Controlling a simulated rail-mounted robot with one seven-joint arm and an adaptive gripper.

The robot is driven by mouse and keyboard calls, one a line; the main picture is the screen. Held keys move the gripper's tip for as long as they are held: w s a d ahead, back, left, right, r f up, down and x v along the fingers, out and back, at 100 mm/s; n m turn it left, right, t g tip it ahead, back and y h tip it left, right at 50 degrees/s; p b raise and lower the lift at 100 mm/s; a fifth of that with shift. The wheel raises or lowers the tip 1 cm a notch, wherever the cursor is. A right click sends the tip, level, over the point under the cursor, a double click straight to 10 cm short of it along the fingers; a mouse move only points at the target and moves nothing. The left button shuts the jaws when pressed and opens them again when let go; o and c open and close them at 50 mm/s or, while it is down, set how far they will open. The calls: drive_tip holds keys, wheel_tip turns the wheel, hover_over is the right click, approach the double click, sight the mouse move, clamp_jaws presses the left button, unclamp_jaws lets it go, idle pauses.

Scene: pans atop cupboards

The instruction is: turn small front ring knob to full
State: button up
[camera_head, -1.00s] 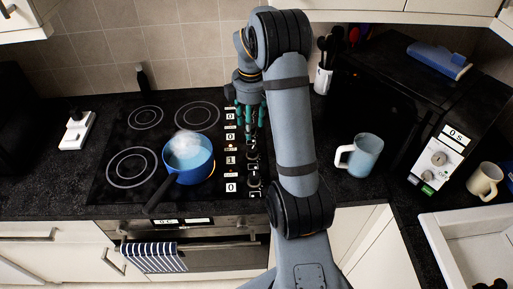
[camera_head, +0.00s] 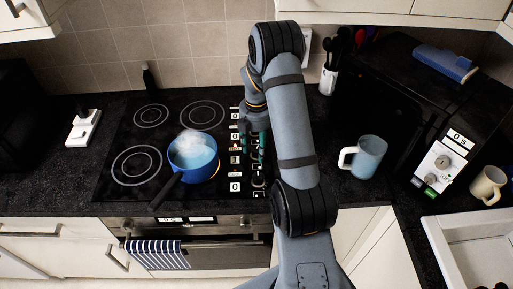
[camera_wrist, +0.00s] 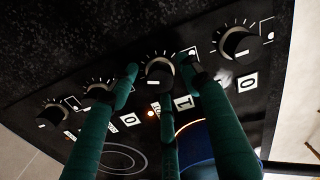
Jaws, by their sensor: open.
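A row of dark round knobs runs along the right edge of the black hob (camera_head: 150,132). In the wrist view, one knob (camera_wrist: 158,71) with a pale pointer mark sits between the green fingertips of my gripper (camera_wrist: 157,68). The fingers are open around it; I cannot tell whether they touch it. The display (camera_wrist: 183,102) near this knob reads 1, and an orange lamp glows beside it. Another knob (camera_wrist: 236,43) is to the right, by a display (camera_wrist: 247,82) reading 0. In the head view my gripper (camera_head: 255,146) is low over the knob row, partly hiding it.
A blue pan (camera_head: 190,170) steams on a ring, its dark handle pointing to the front left. A pale blue mug (camera_head: 369,157) stands right of my arm. The microwave (camera_head: 444,170) is at the right. A striped towel (camera_head: 157,254) hangs below the hob.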

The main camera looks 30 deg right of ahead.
drive_tip(key=shift+f, duration=0.4)
drive_tip(key=c, duration=1.1)
drive_tip(key=shift+c, duration=0.2)
